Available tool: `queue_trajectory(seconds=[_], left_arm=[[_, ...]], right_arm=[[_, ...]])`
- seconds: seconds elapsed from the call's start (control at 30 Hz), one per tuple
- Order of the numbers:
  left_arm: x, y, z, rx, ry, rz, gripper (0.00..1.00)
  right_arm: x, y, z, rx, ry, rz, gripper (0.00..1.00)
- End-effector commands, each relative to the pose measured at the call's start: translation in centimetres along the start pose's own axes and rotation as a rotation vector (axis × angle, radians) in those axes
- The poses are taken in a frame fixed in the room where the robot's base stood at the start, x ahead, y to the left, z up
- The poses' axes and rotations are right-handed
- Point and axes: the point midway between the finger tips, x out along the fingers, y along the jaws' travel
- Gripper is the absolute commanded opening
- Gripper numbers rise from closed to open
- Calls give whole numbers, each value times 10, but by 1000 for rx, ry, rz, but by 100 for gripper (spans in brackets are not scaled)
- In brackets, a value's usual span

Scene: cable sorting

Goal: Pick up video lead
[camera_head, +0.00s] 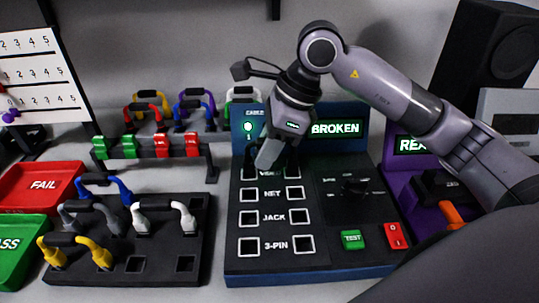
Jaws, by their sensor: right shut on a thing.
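My right gripper (267,155) points down over the top row of the cable tester (270,262), the row whose partly hidden label starts with "VI". It is shut on a dark lead, taken as the video lead (250,158), mostly hidden behind the fingers. Dark plug ends show on either side of the fingers, at the top-row sockets. I cannot tell how deep they sit. My left gripper is not in view.
A black rack (130,268) at front left holds blue, grey, white and yellow leads. Red FAIL (45,186) and green PASS (12,245) trays lie at far left. More coloured leads stand behind. A purple unit (398,190) stands right of the tester, partly behind my arm.

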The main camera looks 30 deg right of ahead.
Motion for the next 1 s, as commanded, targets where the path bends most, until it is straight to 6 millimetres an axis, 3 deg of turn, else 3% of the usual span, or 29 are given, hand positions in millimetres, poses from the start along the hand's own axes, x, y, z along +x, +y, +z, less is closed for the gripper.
queue_trajectory(seconds=[0.23, 0.37, 0.8, 1.0], left_arm=[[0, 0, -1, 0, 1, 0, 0], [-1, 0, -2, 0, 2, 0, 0], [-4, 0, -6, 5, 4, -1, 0], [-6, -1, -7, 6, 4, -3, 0]], right_arm=[[-9, -1, 4, 0, -2, -3, 0], [-26, -1, 11, -1, -4, -4, 0], [-125, 0, 53, -2, -4, -3, 0], [-159, 0, 66, -1, -2, -2, 0]])
